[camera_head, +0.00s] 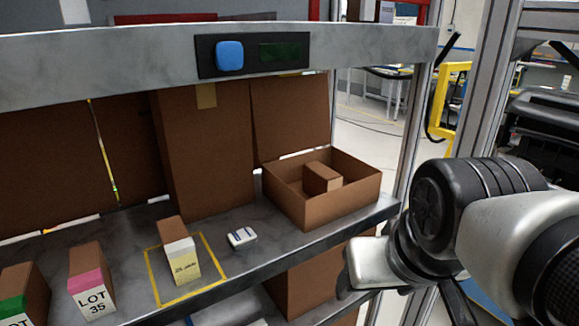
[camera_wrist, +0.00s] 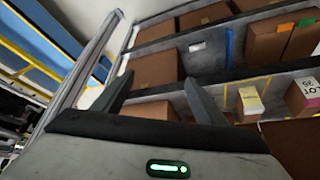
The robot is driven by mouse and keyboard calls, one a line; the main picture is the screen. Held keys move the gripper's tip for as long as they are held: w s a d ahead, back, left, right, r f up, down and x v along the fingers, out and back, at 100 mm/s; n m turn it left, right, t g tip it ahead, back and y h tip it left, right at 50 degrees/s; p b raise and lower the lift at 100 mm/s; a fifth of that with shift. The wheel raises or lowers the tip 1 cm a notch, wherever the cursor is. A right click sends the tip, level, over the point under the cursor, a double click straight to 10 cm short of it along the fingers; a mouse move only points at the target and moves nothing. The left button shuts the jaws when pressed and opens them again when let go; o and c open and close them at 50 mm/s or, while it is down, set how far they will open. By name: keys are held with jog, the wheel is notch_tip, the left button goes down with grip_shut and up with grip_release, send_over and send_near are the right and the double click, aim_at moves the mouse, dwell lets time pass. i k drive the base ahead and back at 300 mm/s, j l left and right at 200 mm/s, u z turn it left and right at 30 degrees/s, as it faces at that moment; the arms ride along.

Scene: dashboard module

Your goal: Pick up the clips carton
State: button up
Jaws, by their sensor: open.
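No carton in view carries a readable "clips" label, so I cannot tell which one is the clips carton. A small carton with a pale yellow label (camera_head: 178,252) stands upright inside a yellow outline on the shelf; its text is too small to read surely. It seems to show in the wrist view too (camera_wrist: 251,104). A pink-labelled carton reading LOT 35 (camera_head: 91,281) and a green-labelled carton (camera_head: 22,293) stand to its left. A small plain carton (camera_head: 322,178) sits in an open brown box (camera_head: 305,212). My gripper (camera_wrist: 161,94) is open and empty, apart from all cartons.
The grey shelf (camera_head: 125,240) has a small white device (camera_head: 241,237) right of the outline. Tall brown boxes (camera_head: 205,150) stand behind. An upper beam (camera_head: 120,58) with a blue button (camera_head: 229,55) overhangs the shelf. A metal post (camera_head: 407,150) stands at its right end.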

aim_at(317, 179)
jog(key=i+l+u, duration=0.4)
jog(key=l, duration=0.25)
jog(key=l+u, duration=0.2)
jog(key=l, duration=0.15)
jog(key=i+l+u, duration=0.2)
jog(key=l, duration=0.15)
jog(key=l+u, duration=0.2)
jog(key=l, duration=0.2)
